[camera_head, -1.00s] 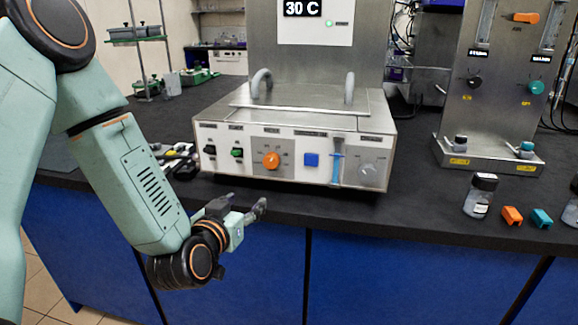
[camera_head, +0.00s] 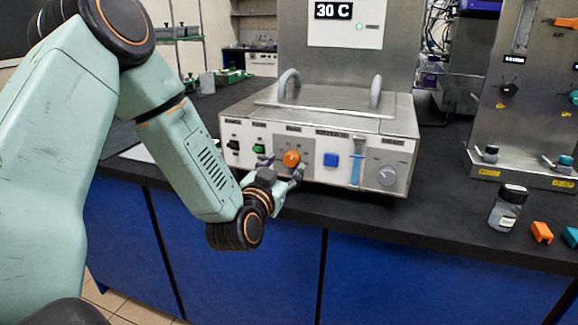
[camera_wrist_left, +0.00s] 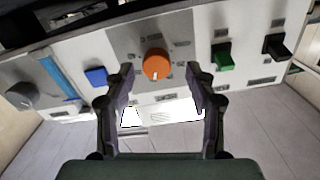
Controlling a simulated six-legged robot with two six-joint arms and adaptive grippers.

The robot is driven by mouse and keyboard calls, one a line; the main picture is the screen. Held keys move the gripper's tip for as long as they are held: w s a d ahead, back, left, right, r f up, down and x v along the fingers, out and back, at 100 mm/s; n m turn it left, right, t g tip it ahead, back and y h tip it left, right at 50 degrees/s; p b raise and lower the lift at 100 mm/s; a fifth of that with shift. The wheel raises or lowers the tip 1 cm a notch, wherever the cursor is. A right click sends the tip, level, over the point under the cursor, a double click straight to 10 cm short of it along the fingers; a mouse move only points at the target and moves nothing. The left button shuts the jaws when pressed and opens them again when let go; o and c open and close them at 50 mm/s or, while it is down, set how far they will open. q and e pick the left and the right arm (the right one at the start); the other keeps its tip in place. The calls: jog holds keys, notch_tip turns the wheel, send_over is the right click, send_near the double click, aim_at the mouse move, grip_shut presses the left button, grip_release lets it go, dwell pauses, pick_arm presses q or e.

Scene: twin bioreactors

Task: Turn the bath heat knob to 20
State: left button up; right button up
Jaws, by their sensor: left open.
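The bath unit (camera_head: 318,125) is a steel box with a white front panel on the bench. Its orange knob (camera_head: 291,158) sits on a grey plate in the panel's left half. The same orange knob (camera_wrist_left: 157,64) shows in the left wrist view, its white mark pointing down in that picture. The display (camera_head: 334,10) above the bath reads 30 C. My left gripper (camera_head: 281,166) is at the front panel by the knob. In the left wrist view my left gripper (camera_wrist_left: 161,88) is open, its fingers on either side below the knob, apart from it. My right gripper is not in view.
A bottle (camera_head: 508,208) and orange block (camera_head: 541,232) stand on the bench's right.

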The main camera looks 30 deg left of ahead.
aim_at(292, 159)
pick_arm(q)
jog(key=shift+w, duration=1.2)
jog(key=shift+a, duration=0.1)
jog(key=c, duration=1.1)
